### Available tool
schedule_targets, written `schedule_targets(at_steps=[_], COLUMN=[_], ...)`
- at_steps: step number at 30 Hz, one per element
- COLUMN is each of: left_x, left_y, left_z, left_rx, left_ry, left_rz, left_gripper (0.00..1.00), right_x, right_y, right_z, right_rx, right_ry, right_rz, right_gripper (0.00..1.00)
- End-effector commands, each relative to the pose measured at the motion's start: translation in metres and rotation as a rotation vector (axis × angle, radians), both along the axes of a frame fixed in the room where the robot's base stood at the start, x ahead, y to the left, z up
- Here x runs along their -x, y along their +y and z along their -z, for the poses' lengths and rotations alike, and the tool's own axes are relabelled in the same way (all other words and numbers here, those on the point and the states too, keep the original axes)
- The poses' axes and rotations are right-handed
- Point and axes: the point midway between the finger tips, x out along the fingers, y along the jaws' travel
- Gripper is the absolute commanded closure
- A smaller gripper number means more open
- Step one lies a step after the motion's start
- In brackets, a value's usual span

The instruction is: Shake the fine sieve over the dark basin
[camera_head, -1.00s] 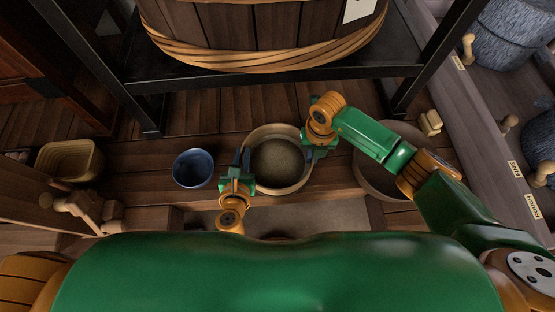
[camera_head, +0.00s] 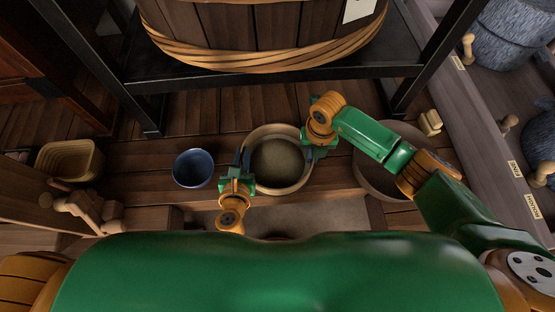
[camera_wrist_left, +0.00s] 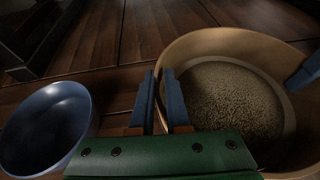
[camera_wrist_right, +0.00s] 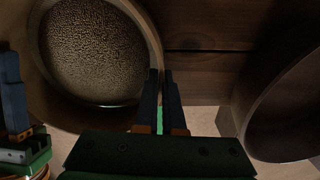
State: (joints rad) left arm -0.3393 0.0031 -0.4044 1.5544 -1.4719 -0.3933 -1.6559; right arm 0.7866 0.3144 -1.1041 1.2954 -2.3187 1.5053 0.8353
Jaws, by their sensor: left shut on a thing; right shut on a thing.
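The fine sieve (camera_head: 268,131), a round pale-wood hoop with a grainy tan layer inside, sits in the middle of the head view. My left gripper (camera_head: 242,160) is shut on its left rim. My right gripper (camera_head: 307,141) is shut on its right rim. The sieve also shows in the left wrist view (camera_wrist_left: 215,43) and right wrist view (camera_wrist_right: 151,38). A dark blue basin (camera_head: 193,168) stands left of the sieve, apart from it, and shows in the left wrist view (camera_wrist_left: 42,130). What lies directly beneath the sieve is hidden.
A wide round brown vessel (camera_head: 372,187) stands at the right, partly under my right arm. A wooden tub (camera_head: 265,45) on a black frame (camera_head: 295,84) rises behind. A yellowish basket (camera_head: 70,160) is at far left.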

Motion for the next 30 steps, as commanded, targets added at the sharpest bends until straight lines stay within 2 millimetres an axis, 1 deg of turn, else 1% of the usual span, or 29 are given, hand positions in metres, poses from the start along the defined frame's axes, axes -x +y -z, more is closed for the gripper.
schedule_targets(at_steps=[1,5,8,12,15,20,30], left_x=[0.001,0.001,0.0,0.0,0.0,0.0,0.0], left_y=[0.004,0.004,0.005,0.005,0.005,0.005,0.005], left_z=[0.002,-0.002,-0.015,-0.041,-0.053,-0.049,-0.049], left_rx=[-0.009,-0.009,-0.009,-0.01,-0.009,-0.009,-0.009], left_ry=[0.004,0.004,0.004,0.003,0.003,0.003,0.003], left_rz=[-0.008,-0.009,-0.009,-0.01,-0.01,-0.01,-0.01], left_gripper=[1.0,1.0,1.0,1.0,1.0,1.0,1.0], right_x=[-0.001,-0.001,-0.001,-0.001,-0.001,-0.001,-0.001], right_y=[-0.005,-0.005,-0.005,-0.005,-0.005,-0.005,-0.004], right_z=[0.001,-0.003,-0.016,-0.043,-0.054,-0.05,-0.05], right_rx=[0.013,0.014,0.014,0.013,0.013,0.012,0.012], right_ry=[-0.001,-0.001,-0.002,-0.001,-0.001,-0.001,0.0], right_rz=[0.006,0.006,0.006,0.006,0.006,0.006,0.005], right_gripper=[1.0,1.0,1.0,1.0,1.0,1.0,1.0])
